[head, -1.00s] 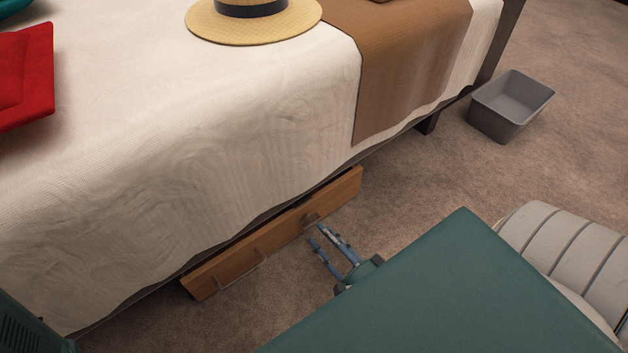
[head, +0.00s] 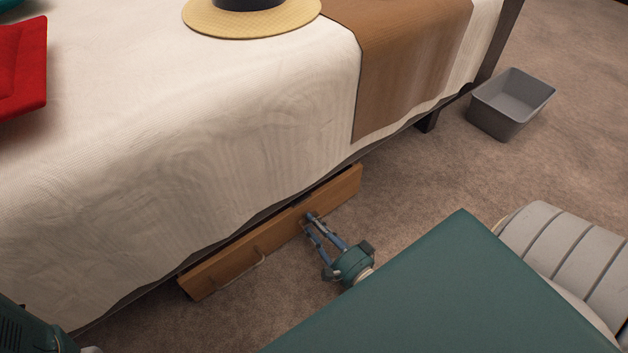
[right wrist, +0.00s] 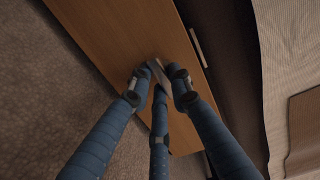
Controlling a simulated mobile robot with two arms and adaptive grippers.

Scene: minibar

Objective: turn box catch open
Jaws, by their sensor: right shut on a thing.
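A long wooden box front (head: 225,264) stands low under the edge of the bed, with a thin wire handle (head: 243,274) on its left part. My right gripper (head: 309,219) is at the right part of this front, with its fingertips at the upper edge. In the right wrist view, a small grey metal catch (right wrist: 158,73) sits between the blue fingers at the edge of the wooden panel (right wrist: 120,45). The fingers are shut on it and partly hide it. My left gripper is out of view.
The bed (head: 200,130) with a white cover hangs over the box. A grey bin (head: 490,122) stands on the carpet at upper right. A straw hat (head: 225,24) and a red cushion (head: 22,65) lie on the bed. Carpet in front of the box is clear.

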